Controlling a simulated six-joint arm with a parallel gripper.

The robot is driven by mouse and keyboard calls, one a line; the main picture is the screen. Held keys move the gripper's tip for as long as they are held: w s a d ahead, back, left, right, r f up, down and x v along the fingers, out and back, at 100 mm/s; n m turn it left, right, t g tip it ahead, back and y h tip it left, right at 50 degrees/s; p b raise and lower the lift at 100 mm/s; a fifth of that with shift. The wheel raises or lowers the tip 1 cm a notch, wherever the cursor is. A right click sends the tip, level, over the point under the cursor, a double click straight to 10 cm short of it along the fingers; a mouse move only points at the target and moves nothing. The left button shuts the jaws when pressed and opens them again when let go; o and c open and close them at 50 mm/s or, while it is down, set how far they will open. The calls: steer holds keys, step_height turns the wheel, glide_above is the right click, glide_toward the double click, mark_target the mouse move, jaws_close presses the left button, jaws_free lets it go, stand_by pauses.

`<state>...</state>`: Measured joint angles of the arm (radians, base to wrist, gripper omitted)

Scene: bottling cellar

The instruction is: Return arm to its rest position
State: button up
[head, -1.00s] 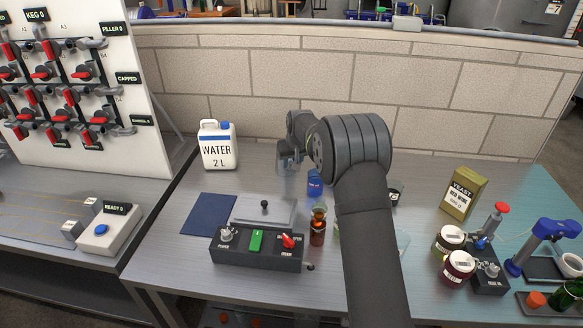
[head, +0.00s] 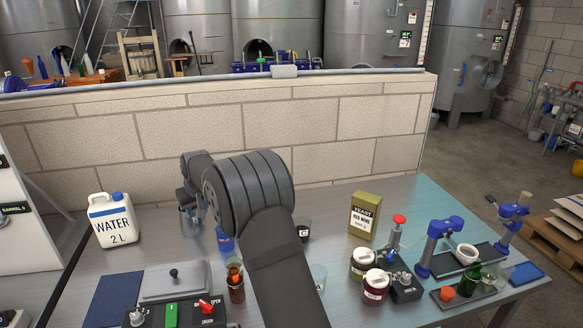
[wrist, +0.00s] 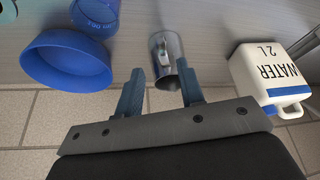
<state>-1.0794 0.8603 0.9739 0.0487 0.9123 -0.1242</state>
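My gripper (wrist: 159,80) is open, its two fingers apart with nothing clearly held between them. In the head view my gripper (head: 188,203) hangs over the back left of the table, right of the white water jug (head: 113,222). My arm bends over the middle of the table and hides part of it.
A control box (head: 170,316) is at the front left. A yeast box (head: 364,216), jars (head: 375,287) and a blue capper (head: 440,240) stand to the right. A block wall (head: 290,140) runs behind.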

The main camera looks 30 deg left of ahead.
mark_target(197, 224)
steer(key=x, duration=1.1)
steer(key=shift+a+r, duration=0.1)
steer(key=shift+a, duration=0.05)
steer(key=shift+r, duration=0.65)
